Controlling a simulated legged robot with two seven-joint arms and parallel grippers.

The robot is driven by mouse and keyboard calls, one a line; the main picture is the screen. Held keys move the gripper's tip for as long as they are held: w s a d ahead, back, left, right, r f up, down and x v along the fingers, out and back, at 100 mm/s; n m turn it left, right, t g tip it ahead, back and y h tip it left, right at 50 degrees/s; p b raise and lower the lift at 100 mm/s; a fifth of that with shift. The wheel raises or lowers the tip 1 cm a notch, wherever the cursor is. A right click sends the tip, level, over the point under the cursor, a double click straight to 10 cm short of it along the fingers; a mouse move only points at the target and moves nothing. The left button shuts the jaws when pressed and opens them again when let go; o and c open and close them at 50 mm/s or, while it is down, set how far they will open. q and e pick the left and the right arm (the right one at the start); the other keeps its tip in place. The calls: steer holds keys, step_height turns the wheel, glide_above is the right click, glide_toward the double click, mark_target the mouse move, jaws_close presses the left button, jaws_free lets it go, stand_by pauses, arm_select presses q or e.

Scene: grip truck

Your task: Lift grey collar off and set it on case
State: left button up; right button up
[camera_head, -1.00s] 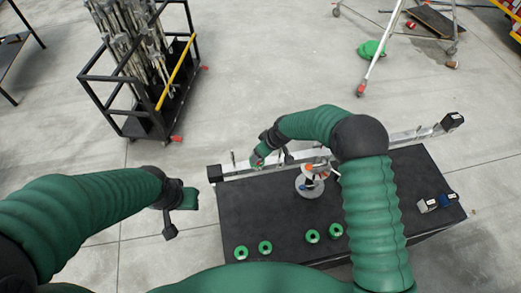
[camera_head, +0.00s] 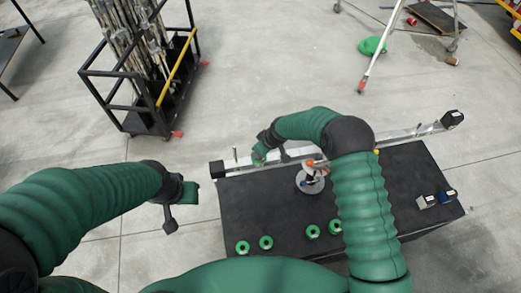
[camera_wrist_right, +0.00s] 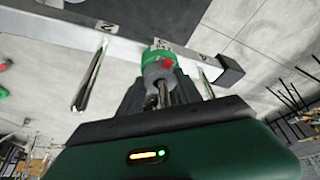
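The grey collar (camera_wrist_right: 160,70) shows in the right wrist view, next to a green part (camera_wrist_right: 155,55) with a red knob, by the metal rail. My right gripper (camera_wrist_right: 160,88) has its dark fingers on either side of it, with a bright metal pin between them. Whether the fingers press on it is unclear. In the head view my right gripper (camera_head: 262,152) is low over the left part of the rail, and the collar is too small to make out. The black case (camera_head: 270,205) lies in front of the rail. My left gripper (camera_head: 172,222) hangs left of the case, apart from everything; its fingers are unclear.
The rail (camera_head: 405,135) runs along the case's back edge, with upright pins. Several green rings (camera_head: 266,242) lie along the case's front. A black cart (camera_head: 130,115) stands behind left.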

steer(key=shift+a, duration=0.35)
steer(key=c, duration=0.4)
arm_select(q)
steer(key=shift+a, duration=0.35)
steer(key=shift+d, duration=0.2)
arm_select(e)
steer(key=shift+d, duration=0.2)
arm_select(q)
steer(key=shift+d, duration=0.1)
arm_select(e)
steer(key=shift+d+r, duration=0.1)
steer(key=shift+r, duration=0.05)
arm_select(q)
steer(key=shift+a+r+p, duration=0.25)
steer(key=shift+p, duration=0.05)
arm_select(e)
steer(key=shift+a+r, duration=0.2)
steer(key=shift+r, duration=0.3)
arm_select(q)
steer(key=shift+d+r, duration=0.15)
steer(key=shift+r, duration=0.1)
arm_select(e)
steer(key=shift+d+r, duration=0.1)
steer(key=shift+r, duration=0.4)
arm_select(q)
steer(key=shift+p, duration=0.3)
arm_select(e)
steer(key=shift+r, duration=0.1)
